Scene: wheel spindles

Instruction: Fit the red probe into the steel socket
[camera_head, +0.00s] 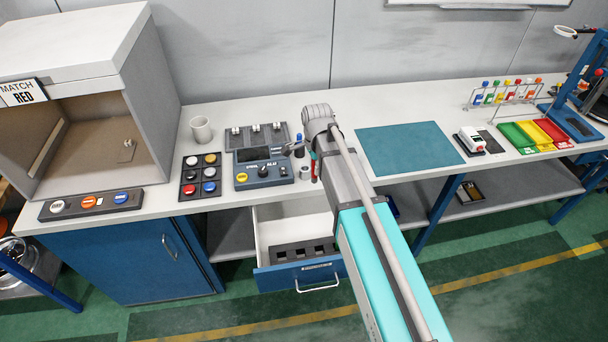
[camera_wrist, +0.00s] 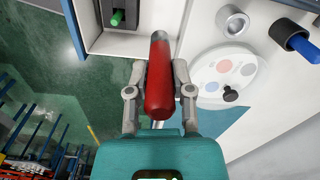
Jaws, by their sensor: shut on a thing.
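My gripper (camera_wrist: 160,68) is shut on the red probe (camera_wrist: 159,88) in the wrist view. The probe's grey end points away from the camera, above the bench's front edge. The steel socket (camera_wrist: 233,22) is a grey ring with a round opening on the white bench, to the right of the probe tip and apart from it. In the head view the red probe (camera_head: 314,168) hangs near a small grey cylinder (camera_head: 304,172), apparently the socket. My arm hides part of the gripper there.
A drawer (camera_head: 300,270) stands open below; a green piece (camera_wrist: 117,17) sits in its black holder. A white disc with coloured spots (camera_wrist: 210,72) is close by. A control box (camera_head: 262,174) stands left of the probe.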

